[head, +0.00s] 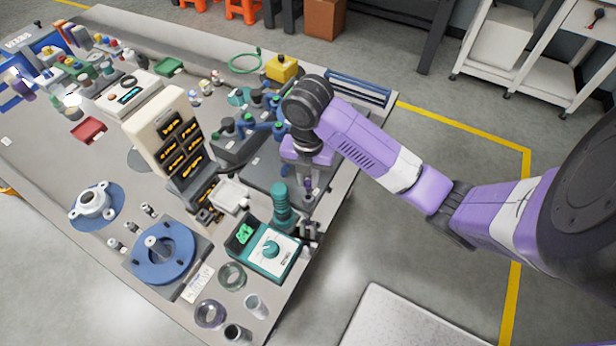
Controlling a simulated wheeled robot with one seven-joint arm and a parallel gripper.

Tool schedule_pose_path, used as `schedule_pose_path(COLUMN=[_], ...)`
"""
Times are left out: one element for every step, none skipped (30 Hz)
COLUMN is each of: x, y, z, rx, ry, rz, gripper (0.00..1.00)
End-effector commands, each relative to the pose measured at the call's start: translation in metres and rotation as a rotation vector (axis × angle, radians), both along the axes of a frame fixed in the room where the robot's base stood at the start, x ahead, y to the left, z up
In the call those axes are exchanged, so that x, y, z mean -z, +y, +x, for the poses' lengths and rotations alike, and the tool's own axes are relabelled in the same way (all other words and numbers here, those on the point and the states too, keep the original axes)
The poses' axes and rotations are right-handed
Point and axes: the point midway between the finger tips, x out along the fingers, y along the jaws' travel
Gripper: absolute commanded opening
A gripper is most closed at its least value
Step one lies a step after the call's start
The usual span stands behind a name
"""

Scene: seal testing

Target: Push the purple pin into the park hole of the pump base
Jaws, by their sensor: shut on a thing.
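My gripper (311,192) points down over the right edge of the long grey bench, below my purple wrist. Its jaws are small in this view and are shut on a small purple piece (309,183) that looks like the purple pin. The pin's lower end is hard to make out among the dark parts around it. I cannot make out a park hole.
A teal tester with a knob (265,250) and a teal upright part (283,212) stand close to my gripper. A cream display panel (160,135) rises to the left. Glass jars (211,313) stand at the front edge. A blue-and-white flange (93,202) lies further left.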

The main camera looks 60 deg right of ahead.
Motion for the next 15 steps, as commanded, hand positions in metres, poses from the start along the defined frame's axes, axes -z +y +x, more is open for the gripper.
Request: schedule_pose_path(x=[-0.0001,-0.0001,-0.0001,-0.0001,0.0001,0.0006,0.0011,0.0017,0.0027,0.0036,0.0046,0.0060,0.0070,0.0080,0.0092], y=[0.0000,-0.0001,0.0000,0.0000,-0.0001,-0.0001,0.0000,0.0000,0.0000,0.0000,0.0000,0.0000,0.0000,0.0000,0.0000], z=[0.0000,0.0000,0.0000,0.0000,0.0000,0.0000,0.0000,0.0000,0.0000,0.0001,0.0001,0.0001,0.0001,0.0001,0.0001], rx=[0.000,0.000,0.000,0.000,0.000,0.000,0.000,0.000,0.000,0.000,0.000,0.000,0.000,-0.001,-0.001], ry=[0.000,0.000,0.000,0.000,0.000,0.000,0.000,0.000,0.000,0.000,0.000,0.000,0.000,0.000,0.000], rz=[0.000,0.000,0.000,0.000,0.000,0.000,0.000,0.000,0.000,0.000,0.000,0.000,0.000,0.000,0.000], gripper=[0.00,0.00,0.00,0.00,0.00,0.00,0.00,0.00,0.00,0.00,0.00,0.00,0.00,0.00,0.00])
